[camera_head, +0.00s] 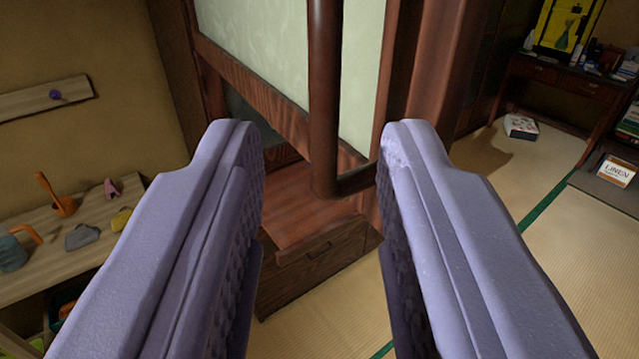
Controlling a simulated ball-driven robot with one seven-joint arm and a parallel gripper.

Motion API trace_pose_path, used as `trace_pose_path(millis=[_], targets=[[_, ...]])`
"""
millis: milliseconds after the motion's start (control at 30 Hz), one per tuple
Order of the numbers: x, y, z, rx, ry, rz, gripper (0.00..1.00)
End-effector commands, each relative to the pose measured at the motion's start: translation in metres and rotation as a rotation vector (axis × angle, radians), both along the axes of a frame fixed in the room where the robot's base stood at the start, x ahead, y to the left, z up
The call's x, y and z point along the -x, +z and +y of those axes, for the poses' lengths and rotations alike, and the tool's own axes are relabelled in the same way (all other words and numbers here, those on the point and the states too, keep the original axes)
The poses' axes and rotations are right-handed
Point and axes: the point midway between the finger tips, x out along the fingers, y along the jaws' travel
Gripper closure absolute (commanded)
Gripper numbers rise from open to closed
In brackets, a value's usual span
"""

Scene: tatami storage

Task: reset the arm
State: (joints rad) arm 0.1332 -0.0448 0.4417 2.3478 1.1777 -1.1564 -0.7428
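My gripper (318,150) fills the lower middle of the view. Its two purple-grey fingers are wide apart, one on the left and one on the right. Nothing is between them; through the gap I see a dark wooden post and a wooden cabinet behind. The arm's links are not in view.
A wooden cabinet with a drawer (310,265) and a dark post (324,100) stand straight ahead. A bench (60,268) at left holds an orange object, grey and yellow pieces and a mug. A desk (560,80) stands at back right. Tatami floor (560,225) lies open at right.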

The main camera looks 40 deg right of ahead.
Motion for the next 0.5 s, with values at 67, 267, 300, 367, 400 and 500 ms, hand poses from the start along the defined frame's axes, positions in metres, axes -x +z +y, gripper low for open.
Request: trace_pose_path(millis=[67,267,300,367,400,500], targets=[[0.000,0.000,0.000,0.000,0.000,0.000,0.66],[0.000,0.000,0.000,0.000,0.000,0.000,0.66],[0.000,0.000,0.000,0.000,0.000,0.000,0.66],[-0.002,0.001,0.001,-0.002,0.007,-0.003,0.66],[-0.005,0.004,0.003,-0.010,0.024,-0.013,0.66],[-0.027,0.025,0.020,-0.057,0.142,-0.068,0.66]])
